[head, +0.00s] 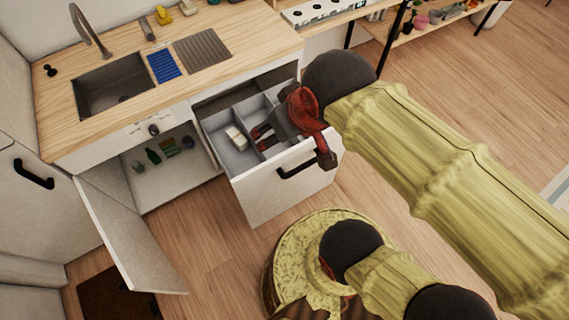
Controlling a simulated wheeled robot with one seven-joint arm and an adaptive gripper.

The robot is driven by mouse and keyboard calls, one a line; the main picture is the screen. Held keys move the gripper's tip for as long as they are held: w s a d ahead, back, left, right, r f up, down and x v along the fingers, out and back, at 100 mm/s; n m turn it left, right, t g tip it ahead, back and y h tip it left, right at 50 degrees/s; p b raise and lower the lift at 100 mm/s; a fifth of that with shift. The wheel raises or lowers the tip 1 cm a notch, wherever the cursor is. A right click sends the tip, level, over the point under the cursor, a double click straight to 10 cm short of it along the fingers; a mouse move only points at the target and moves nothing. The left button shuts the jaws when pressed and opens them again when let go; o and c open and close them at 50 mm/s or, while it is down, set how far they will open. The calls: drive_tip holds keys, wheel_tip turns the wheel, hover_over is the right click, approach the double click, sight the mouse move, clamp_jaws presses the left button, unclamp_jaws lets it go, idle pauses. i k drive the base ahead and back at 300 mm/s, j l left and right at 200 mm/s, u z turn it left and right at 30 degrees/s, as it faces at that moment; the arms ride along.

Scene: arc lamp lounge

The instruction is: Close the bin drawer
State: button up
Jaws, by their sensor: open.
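The bin drawer (276,195) is pulled out from the counter's right side, with a white front and a dark bar handle (297,168). Its grey compartments (233,158) hold a white block (236,138) and some dark and red items. My gripper (322,150) is open over the drawer's right part, close to the front panel and the handle. I cannot tell whether it touches them. My arm hides the drawer's right back corner.
A white cabinet door (130,232) stands open at the left, with bottles (153,155) inside. The wooden countertop (215,75) has a sink (112,85) and a blue mat (163,66). A shelf (430,25) stands at the back right. Bare floor (215,235) lies before the drawer.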

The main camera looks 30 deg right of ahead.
sight(266, 184)
drive_tip(key=k+l, duration=0.3)
drive_tip(key=l, duration=0.15)
drive_tip(key=k+l, duration=0.3)
drive_tip(key=l, duration=0.15)
